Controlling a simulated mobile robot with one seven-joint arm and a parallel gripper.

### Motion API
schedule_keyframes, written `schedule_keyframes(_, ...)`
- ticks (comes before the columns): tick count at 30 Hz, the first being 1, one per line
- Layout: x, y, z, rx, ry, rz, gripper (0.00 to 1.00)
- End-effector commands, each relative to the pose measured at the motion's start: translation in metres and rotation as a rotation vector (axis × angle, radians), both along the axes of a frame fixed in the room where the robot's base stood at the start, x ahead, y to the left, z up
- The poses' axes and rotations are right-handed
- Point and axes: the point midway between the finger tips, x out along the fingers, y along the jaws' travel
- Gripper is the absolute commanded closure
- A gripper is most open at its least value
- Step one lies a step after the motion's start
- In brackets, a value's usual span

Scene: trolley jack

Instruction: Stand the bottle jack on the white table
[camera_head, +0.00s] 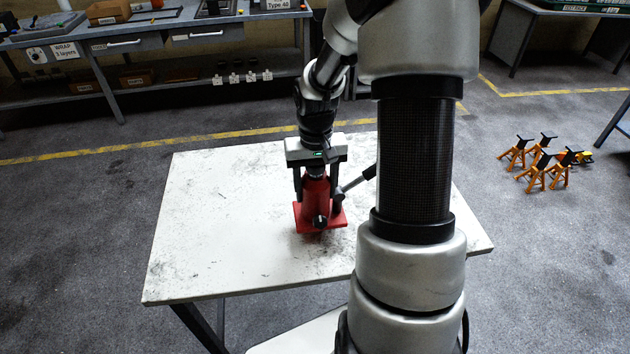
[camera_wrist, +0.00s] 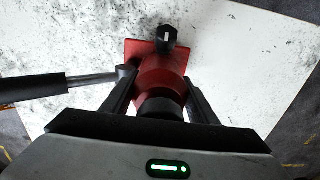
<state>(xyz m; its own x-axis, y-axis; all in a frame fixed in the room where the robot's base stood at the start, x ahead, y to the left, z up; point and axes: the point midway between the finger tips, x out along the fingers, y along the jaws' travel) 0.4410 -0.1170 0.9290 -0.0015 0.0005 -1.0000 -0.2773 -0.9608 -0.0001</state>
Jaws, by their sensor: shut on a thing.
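A red bottle jack (camera_head: 316,200) is upright at the white table (camera_head: 225,235), with its square red base over the middle of the top. Whether the base touches the table or hangs just above it, I cannot tell for sure. My gripper (camera_head: 317,185) comes down from above and is shut on the jack's body, one finger on each side. In the wrist view the jack (camera_wrist: 160,75) sits between the two fingers (camera_wrist: 155,100). Its grey handle with a black grip (camera_wrist: 60,85) sticks out to the side. A black knob (camera_wrist: 166,38) is at the base.
The table top is bare to the left of the jack. My arm hides part of its right side. Several orange jack stands (camera_head: 537,165) are on the floor at right. A grey workbench (camera_head: 150,35) with boxes stands behind at left.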

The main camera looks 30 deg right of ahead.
Motion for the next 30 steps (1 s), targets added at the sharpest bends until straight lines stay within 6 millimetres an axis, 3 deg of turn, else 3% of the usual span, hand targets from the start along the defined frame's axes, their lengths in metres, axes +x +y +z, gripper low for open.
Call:
schedule_keyframes(5,0.002,-0.001,-0.007,-0.002,-0.004,0.002,1.00)
schedule_keyframes(14,0.001,0.000,-0.039,-0.002,-0.003,0.002,1.00)
schedule_keyframes(26,0.002,0.000,-0.043,-0.002,-0.005,0.002,1.00)
schedule_keyframes(27,0.000,0.000,-0.044,0.000,-0.001,0.001,0.42)
schedule_keyframes(30,0.000,0.000,-0.044,0.000,-0.001,0.001,0.28)
